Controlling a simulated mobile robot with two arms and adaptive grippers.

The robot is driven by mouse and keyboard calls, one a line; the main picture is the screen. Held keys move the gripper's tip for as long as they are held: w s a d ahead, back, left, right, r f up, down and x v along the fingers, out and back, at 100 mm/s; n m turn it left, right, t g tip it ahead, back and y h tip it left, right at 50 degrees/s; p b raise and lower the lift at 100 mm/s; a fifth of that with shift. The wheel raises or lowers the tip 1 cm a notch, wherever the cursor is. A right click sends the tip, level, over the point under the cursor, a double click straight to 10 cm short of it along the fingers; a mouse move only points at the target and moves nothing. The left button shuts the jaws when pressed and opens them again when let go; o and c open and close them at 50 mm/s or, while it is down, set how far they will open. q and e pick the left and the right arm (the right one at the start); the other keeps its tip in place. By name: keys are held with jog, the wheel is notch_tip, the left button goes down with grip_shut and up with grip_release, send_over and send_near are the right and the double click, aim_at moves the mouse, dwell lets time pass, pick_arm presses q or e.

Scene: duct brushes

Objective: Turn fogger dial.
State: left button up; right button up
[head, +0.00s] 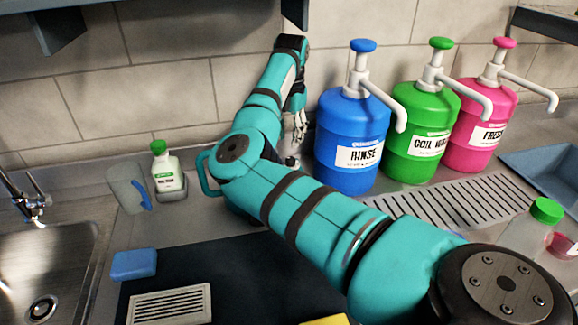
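My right arm comes in from the lower right and bends back toward the tiled wall. My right gripper (297,122) is near the wall, left of the blue RINSE jug, with its fingers pointing down. It is small and partly hidden by my arm, so whether it is open or shut does not show. A teal loop handle (204,177) sticks out left of my elbow and may belong to the fogger. A small grey metallic part (291,161) shows below the gripper. The fogger's body and dial cannot be made out behind my arm. My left gripper is not in view.
Blue RINSE (350,125), green (421,128) and pink (480,130) pump jugs stand at the back right. A white bottle (166,165) and clear container (128,190) stand left. A dark mat (250,275) holds a vent grille (170,304). A sink (30,270) is far left.

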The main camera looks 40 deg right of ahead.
aim_at(290, 159)
jog(key=shift+f, duration=0.15)
notch_tip(290, 159, down, 6)
jog(key=shift+d+r+p, duration=0.1)
jog(key=shift+d+p, duration=0.05)
jog(key=shift+p, duration=0.7)
jog(key=shift+f, duration=0.7)
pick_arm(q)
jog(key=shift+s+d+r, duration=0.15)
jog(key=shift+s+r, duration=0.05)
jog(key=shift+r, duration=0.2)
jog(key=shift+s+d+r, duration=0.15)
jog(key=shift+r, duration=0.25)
pick_arm(e)
grip_shut()
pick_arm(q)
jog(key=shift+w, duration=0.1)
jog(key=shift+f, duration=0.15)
